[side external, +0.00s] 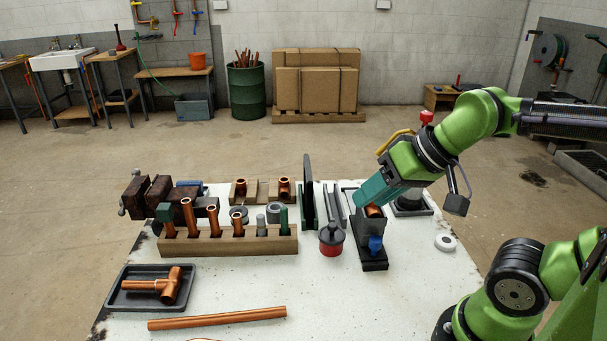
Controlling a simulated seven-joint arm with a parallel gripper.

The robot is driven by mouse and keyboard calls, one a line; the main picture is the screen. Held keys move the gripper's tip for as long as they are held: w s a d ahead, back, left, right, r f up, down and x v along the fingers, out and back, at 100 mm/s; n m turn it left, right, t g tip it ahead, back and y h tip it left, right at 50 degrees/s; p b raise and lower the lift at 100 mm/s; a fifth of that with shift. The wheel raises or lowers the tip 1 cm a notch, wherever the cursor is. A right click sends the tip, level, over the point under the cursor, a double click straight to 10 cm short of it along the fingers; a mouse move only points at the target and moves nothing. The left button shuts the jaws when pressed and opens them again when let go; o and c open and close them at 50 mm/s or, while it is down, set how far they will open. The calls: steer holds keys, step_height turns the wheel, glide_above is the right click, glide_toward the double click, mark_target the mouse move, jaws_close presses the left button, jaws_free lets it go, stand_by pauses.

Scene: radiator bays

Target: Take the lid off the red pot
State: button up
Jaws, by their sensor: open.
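The red pot (331,251) is small and stands upright on the white worktop, right of centre. Its dark grey lid (331,236) sits on top, with a narrow upright knob. My gripper (366,203), teal at its end, is open, up and to the right of the pot, and tilted down to the left. It is apart from the lid in the picture. Its fingertips are close to a copper piece (375,211) in a black stand with a blue part. The gap between the fingers is hard to see.
Left of the pot are a wooden block (228,246) with several upright copper pipes and a tall dark upright plate (308,190). A black tray (118,297) holds a copper tee. A copper pipe (217,318) lies in front. A white ring (445,242) lies at right. The worktop before the pot is clear.

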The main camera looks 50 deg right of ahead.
steer(key=o, duration=1.1)
steer(key=n+g+h, duration=0.2)
steer(key=n+g, duration=0.1)
steer(key=g, duration=0.4)
glide_above(332, 225)
step_height(332, 225, down, 3)
steer(key=f, duration=1)
steer(key=shift+s+f, duration=0.25)
steer(key=shift+f, duration=0.1)
steer(key=shift+w+f, duration=0.15)
steer(key=shift+f, duration=1.45)
steer(key=shift+w+f, duration=0.1)
steer(key=shift+f, duration=1.5)
